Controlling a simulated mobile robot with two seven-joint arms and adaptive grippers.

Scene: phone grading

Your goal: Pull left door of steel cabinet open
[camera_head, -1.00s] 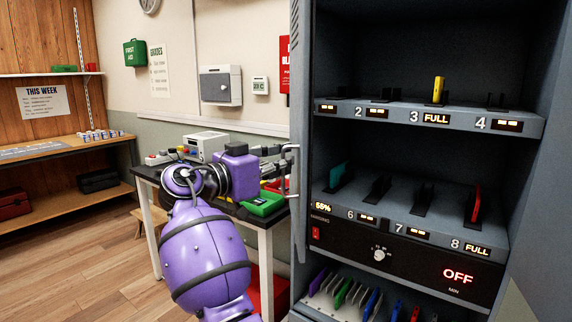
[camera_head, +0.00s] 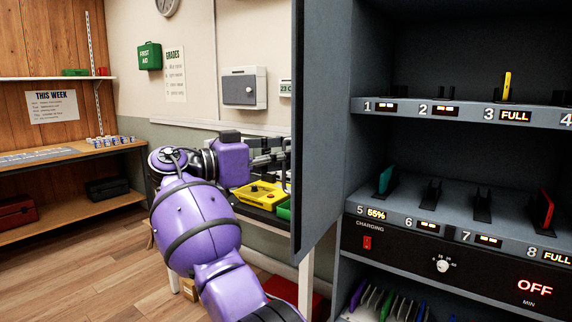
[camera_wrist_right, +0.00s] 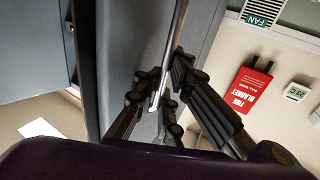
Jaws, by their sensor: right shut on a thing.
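The steel cabinet (camera_head: 448,112) stands at the right in the head view, its shelves exposed. Its left door (camera_head: 318,130) stands ajar, projecting outward, with its inner face showing. In the right wrist view the door's grey panel (camera_wrist_right: 212,25) fills the upper middle. The metal bar handle (camera_wrist_right: 180,28) runs between my right gripper's fingers. My right gripper (camera_head: 282,155) is at the door's outer side in the head view, shut on the handle; its fingers (camera_wrist_right: 158,100) show close up in the wrist view. My left gripper is not in view.
Behind my arm a table bears a yellow case (camera_head: 258,194) and a green tray (camera_head: 284,210), close to the door's outer side. A wooden shelf unit (camera_head: 62,152) stands far left. The wooden floor (camera_head: 90,265) at lower left is clear.

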